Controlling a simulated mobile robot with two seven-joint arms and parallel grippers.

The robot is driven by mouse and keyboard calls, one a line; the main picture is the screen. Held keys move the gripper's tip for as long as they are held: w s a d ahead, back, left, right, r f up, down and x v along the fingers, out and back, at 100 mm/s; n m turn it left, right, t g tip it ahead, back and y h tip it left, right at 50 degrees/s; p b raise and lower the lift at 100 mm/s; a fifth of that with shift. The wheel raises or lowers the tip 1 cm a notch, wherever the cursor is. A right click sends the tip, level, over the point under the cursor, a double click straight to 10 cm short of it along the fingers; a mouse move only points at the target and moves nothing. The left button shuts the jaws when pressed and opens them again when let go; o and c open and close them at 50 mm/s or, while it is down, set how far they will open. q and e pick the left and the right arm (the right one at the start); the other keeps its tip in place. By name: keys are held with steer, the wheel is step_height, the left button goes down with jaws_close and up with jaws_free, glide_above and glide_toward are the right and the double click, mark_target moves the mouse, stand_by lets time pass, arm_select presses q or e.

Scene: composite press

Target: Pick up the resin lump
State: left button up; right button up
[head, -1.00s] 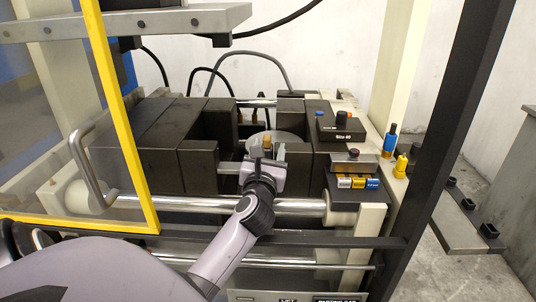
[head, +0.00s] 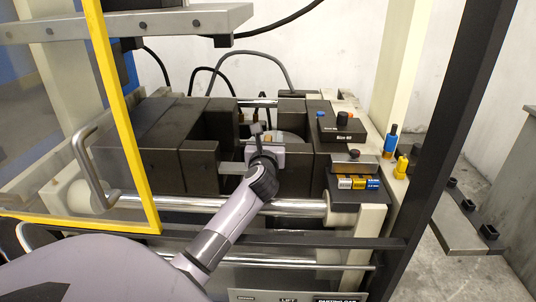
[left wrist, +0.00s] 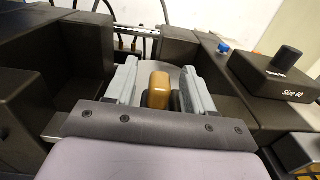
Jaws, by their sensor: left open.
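The resin lump (left wrist: 158,88) is a small amber-brown block. In the left wrist view it shows between the two grey fingers of my left gripper (left wrist: 160,72). The fingers stand apart, with a visible gap on the lump's right side. I cannot tell whether the left finger touches it. In the head view my left gripper (head: 264,138) reaches into the gap between the dark press blocks, in front of a round grey disc (head: 290,137). Its hand hides most of the lump there. My right gripper is not in view.
Dark blocks (head: 200,160) flank the gap on both sides. A box marked Size 60 (head: 341,135) with knobs stands to the right. A yellow-framed clear door (head: 122,110) is at the left. A shiny bar (head: 300,208) crosses in front, under my arm.

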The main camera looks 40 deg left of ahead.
arm_select(q)
jaws_close()
